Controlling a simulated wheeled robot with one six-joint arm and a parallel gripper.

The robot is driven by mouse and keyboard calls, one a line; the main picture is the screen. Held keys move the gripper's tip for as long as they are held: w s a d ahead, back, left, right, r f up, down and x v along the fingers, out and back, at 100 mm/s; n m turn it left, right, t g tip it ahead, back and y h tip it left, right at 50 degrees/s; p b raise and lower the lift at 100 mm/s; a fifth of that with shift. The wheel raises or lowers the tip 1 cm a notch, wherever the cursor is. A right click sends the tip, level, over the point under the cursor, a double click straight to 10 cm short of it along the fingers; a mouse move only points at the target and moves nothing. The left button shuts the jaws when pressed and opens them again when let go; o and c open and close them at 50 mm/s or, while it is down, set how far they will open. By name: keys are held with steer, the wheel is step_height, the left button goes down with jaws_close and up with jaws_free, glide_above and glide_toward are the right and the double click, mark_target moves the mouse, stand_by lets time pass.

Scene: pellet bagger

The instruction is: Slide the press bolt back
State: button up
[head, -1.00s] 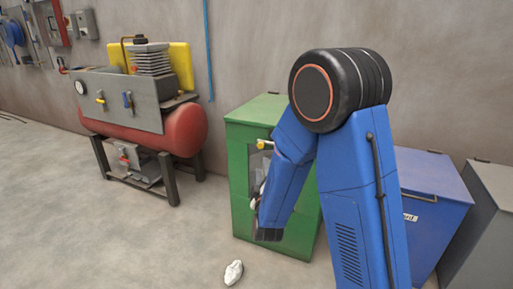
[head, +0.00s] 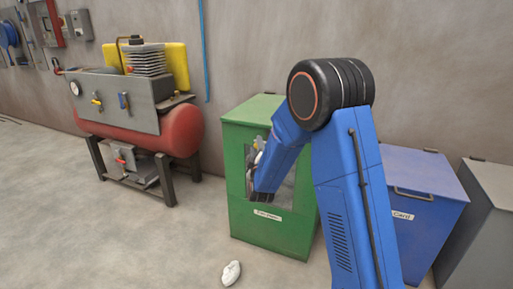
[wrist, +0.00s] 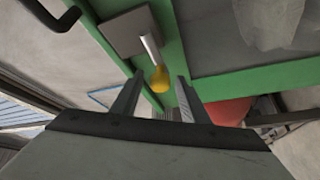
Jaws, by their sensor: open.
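The press is a green cabinet (head: 270,230) with a window in its front, standing against the wall. In the wrist view its bolt has a bare metal stem (wrist: 150,48) with a yellow knob (wrist: 159,80), in front of a grey plate (wrist: 125,32) on the green front. My gripper (wrist: 161,84) is open, with one finger on each side of the yellow knob. I cannot tell whether either finger touches it.
A white crumpled lump (head: 231,273) lies on the floor before the cabinet. A blue bin (head: 425,185) and a grey bin (head: 485,220) stand to the right. A red compressor (head: 180,130) stands at left. The floor between is clear.

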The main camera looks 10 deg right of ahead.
steer(key=shift+w, duration=0.1)
steer(key=shift+c, duration=0.3)
jaws_close()
steer(key=shift+w+a, duration=0.75)
steer(key=shift+a, duration=0.2)
steer(key=shift+w+a, duration=0.7)
steer(key=shift+a, duration=0.25)
steer(key=shift+o, duration=0.3)
jaws_free()
steer(key=shift+a, duration=0.15)
steer(key=v, duration=1.7)
steer(key=shift+s, duration=0.2)
